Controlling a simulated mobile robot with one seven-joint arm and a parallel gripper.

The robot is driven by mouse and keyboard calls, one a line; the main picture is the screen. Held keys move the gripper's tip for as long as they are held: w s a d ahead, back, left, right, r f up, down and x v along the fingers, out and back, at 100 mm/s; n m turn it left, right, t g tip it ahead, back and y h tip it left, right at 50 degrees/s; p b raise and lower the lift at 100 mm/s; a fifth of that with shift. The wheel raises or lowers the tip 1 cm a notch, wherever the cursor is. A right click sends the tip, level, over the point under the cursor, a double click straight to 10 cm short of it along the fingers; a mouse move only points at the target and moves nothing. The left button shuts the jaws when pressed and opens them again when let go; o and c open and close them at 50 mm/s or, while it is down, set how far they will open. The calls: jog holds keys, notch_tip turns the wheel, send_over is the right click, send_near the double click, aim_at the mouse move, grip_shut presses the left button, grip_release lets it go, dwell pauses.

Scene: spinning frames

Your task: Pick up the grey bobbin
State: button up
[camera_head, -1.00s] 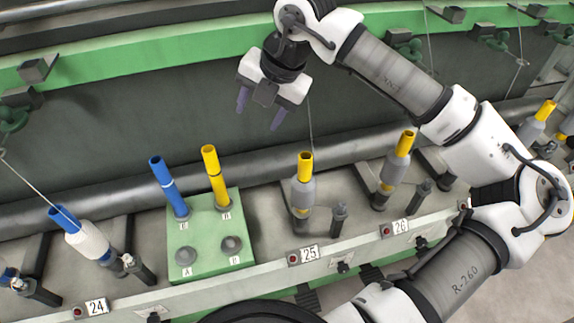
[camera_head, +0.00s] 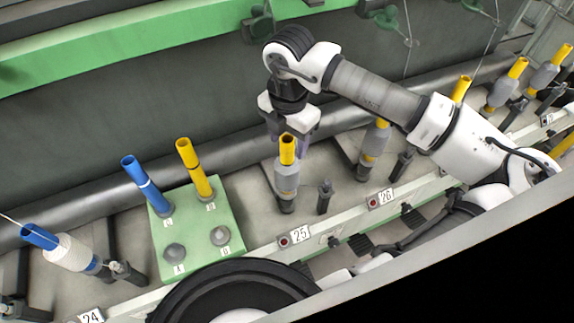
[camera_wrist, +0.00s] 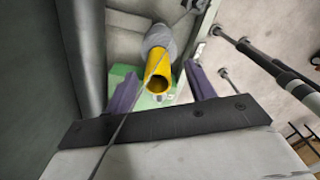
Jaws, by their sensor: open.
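The grey bobbin (camera_head: 287,176) at station 25 is a yellow tube with grey yarn wound round its middle, upright on its spindle. My gripper (camera_head: 288,143) is close behind its top in the head view, with one purple finger partly hidden by the tube. In the wrist view, the same grey bobbin (camera_wrist: 157,68) shows its open yellow end between the two spread purple fingers of my gripper (camera_wrist: 161,90). The fingers are apart and no contact is visible. A thread crosses in front of the tube in the wrist view.
Another grey bobbin (camera_head: 374,143) stands at station 26, with more farther right. A green block (camera_head: 205,240) at left holds a blue tube (camera_head: 146,184) and a yellow tube (camera_head: 195,168). A white bobbin (camera_head: 68,250) leans at station 24. A dark roller runs behind.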

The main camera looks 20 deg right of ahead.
notch_tip(320, 180, down, 5)
jog(key=shift+a+p, duration=0.15)
jog(key=shift+p, duration=0.8)
jog(key=shift+c, duration=0.2)
grip_shut()
